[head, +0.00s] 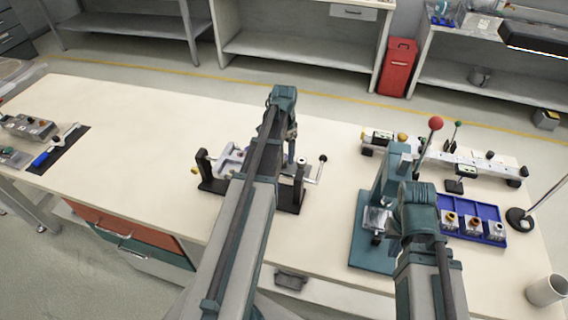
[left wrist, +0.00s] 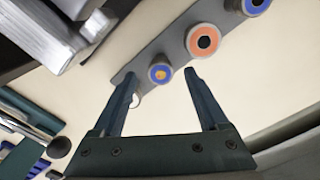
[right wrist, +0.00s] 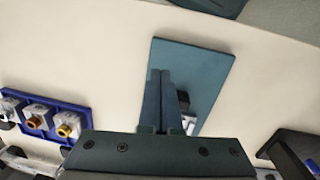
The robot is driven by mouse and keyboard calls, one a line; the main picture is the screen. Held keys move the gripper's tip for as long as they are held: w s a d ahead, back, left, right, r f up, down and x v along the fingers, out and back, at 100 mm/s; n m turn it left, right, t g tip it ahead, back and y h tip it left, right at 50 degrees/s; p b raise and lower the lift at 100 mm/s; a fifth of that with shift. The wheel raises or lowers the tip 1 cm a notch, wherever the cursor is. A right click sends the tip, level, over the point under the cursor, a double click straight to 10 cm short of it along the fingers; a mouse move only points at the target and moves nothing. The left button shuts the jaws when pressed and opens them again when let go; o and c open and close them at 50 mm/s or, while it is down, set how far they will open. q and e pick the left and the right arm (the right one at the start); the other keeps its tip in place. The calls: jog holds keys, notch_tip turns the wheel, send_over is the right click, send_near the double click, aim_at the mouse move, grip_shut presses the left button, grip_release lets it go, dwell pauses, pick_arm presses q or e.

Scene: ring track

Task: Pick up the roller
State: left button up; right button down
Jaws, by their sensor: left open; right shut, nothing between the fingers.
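I cannot single out the roller with certainty. In the left wrist view a grey strip (left wrist: 172,45) carries round pieces: a small blue disc with an orange centre (left wrist: 160,74), an orange disc with a dark centre (left wrist: 203,41) and a blue one (left wrist: 254,4). My left gripper (left wrist: 162,80) is open and empty; the small blue disc shows between its fingertips, contact unclear. In the head view my left arm hides much of the dark crank fixture (head: 291,205). My right gripper (right wrist: 160,73) is shut and empty over the teal base plate (right wrist: 212,75).
A press with a red-ball lever (head: 436,123) stands right of the fixture. A blue tray (head: 486,211) holds several small blocks. A white cup (head: 546,290) stands at the right edge. A dark mat (head: 72,146) with a blue-handled tool lies at left; bare tabletop lies between mat and fixture.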

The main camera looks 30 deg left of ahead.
pick_arm(q)
notch_tip(320, 180, down, 3)
jog(key=shift+r+b, duration=0.1)
jog(key=shift+b, duration=0.8)
pick_arm(e)
notch_tip(320, 180, down, 3)
jog(key=shift+r, duration=0.1)
jog(key=shift+r, duration=0.1)
pick_arm(q)
grip_shut()
